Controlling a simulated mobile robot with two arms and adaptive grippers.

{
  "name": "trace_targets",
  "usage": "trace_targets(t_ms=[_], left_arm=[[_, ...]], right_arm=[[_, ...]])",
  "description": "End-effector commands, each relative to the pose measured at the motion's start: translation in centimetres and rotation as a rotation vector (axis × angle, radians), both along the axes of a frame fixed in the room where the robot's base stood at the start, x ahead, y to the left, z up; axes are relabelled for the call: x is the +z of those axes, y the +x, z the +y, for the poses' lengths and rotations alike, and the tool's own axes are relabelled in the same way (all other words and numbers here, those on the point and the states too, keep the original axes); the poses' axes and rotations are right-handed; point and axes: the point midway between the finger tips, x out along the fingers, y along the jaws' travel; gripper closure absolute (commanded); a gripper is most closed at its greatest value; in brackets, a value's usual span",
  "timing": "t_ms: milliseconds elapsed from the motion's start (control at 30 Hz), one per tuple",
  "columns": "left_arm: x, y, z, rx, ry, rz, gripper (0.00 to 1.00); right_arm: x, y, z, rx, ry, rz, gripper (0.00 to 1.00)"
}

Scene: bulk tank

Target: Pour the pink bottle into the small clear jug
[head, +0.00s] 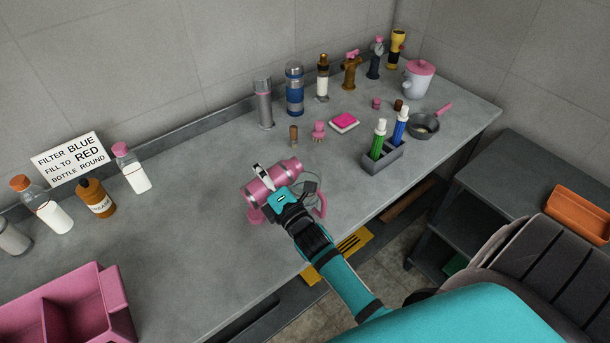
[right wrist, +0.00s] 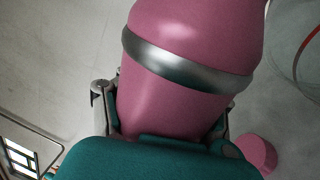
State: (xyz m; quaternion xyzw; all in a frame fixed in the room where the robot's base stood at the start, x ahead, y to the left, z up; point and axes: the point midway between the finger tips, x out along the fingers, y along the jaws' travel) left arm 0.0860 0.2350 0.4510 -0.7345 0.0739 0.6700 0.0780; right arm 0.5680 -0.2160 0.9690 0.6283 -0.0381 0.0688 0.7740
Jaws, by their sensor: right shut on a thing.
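The pink bottle (head: 268,184) has silver bands and lies tipped far over, close to level, above the counter. My right gripper (head: 274,190) is shut around its body. The bottle also fills the middle of the right wrist view (right wrist: 185,60). A clear vessel (head: 309,188), which looks like the small clear jug, stands just right of the gripper, partly hidden by it. Its curved clear edge shows at the right of the right wrist view (right wrist: 299,62). I cannot tell whether anything flows. My left gripper is not in view.
A pink knob-like piece (head: 255,215) is near the bottle's left end. A grey holder (head: 383,161) with green and blue tubes and a small pan (head: 423,125) are to the right. A pink bin (head: 108,295) stands at front left. The counter's middle left is clear.

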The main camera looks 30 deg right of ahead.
Motion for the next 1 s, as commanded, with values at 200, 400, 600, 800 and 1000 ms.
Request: trace_targets(t_ms=[200,400,600,800,1000], left_arm=[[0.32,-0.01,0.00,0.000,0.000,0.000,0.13],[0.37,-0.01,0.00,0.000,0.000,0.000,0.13],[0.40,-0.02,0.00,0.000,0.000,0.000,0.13],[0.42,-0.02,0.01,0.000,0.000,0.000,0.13],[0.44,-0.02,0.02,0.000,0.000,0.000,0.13]], right_arm=[[0.41,0.03,-0.22,0.000,0.025,-0.002,1.00],[0.44,0.04,-0.34,0.000,0.048,-0.001,1.00],[0.42,0.04,-0.36,0.000,0.071,0.000,1.00],[0.40,0.04,-0.40,0.000,0.092,0.001,1.00],[0.36,0.03,-0.43,0.001,0.115,0.001,1.00]])
